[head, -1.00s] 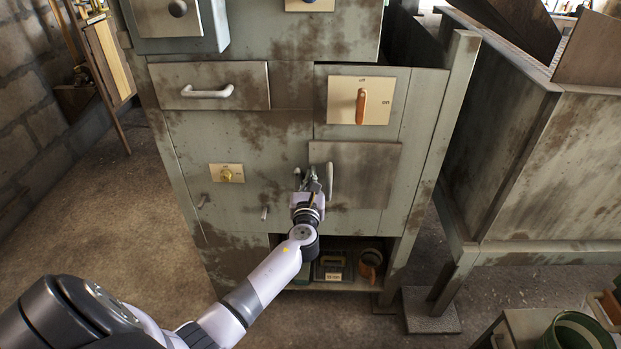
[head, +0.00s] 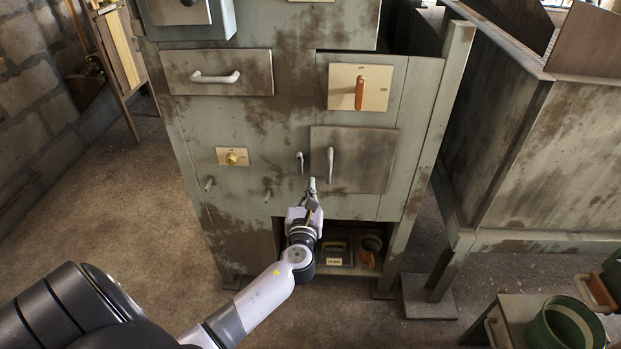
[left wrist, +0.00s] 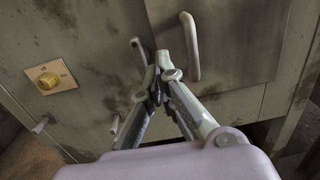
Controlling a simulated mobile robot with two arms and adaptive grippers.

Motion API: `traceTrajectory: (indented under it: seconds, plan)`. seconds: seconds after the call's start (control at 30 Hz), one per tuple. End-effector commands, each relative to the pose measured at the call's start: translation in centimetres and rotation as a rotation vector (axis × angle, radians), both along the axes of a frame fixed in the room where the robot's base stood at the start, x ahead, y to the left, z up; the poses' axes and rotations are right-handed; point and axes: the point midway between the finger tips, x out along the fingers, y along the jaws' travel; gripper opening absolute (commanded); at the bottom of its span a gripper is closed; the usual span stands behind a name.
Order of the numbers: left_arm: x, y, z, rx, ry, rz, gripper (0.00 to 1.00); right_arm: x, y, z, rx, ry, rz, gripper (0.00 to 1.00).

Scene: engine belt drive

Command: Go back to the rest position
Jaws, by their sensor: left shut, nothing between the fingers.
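My left gripper (head: 311,186) is in front of the grey-green cabinet (head: 240,120), just below two upright handles. Its fingers are together with nothing between them, and it also shows in the left wrist view (left wrist: 160,75). It looks apart from the handle (head: 330,165) on the dark square door (head: 365,160) and from the smaller handle (head: 300,163) beside it. In the left wrist view the door handle (left wrist: 190,46) stands just right of the fingertips and the smaller handle (left wrist: 139,50) just left. My right gripper is not in view.
The cabinet has an orange lever (head: 360,93), a brass knob (head: 232,157), a white drawer handle (head: 214,78) and a low open shelf with a boxy item (head: 335,252). A large bin (head: 550,150) stands right; a green bucket (head: 568,325) is front right. The left floor is clear.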

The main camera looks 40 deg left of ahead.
Motion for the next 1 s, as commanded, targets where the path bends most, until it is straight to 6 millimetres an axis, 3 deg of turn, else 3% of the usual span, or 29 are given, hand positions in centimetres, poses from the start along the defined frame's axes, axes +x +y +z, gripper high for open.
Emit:
traceTrajectory:
  seconds: [0.13, 0.4, 0.47, 0.53, 0.67, 0.77, 0.87, 1.0]
  plan:
    - [-1.5, -0.9, -0.1, 0.0, 0.001, -0.001, 0.0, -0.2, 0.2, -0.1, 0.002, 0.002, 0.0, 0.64]
    - [-2.0, -1.2, -0.1, -0.001, 0.0, 0.0, 0.0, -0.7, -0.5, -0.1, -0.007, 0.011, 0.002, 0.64]
    - [-2.0, -1.3, -0.6, -0.018, 0.007, -0.002, 0.0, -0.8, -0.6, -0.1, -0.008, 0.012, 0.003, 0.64]
    - [-2.2, -1.4, -2.5, -0.075, 0.024, -0.007, 0.0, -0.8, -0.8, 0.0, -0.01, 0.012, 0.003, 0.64]
    - [-3.5, -2.0, -9.4, -0.306, 0.086, -0.002, 0.0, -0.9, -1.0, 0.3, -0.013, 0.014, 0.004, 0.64]
    - [-5.9, -2.8, -16.5, -0.564, 0.142, 0.042, 0.0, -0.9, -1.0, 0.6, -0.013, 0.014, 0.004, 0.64]
    - [-9.3, -4.0, -23.3, -0.83, 0.183, 0.128, 0.0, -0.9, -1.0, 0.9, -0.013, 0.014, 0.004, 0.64]
    - [-15.8, -6.1, -31.8, -1.186, 0.213, 0.324, 0.0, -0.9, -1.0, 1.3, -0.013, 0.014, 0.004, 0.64]
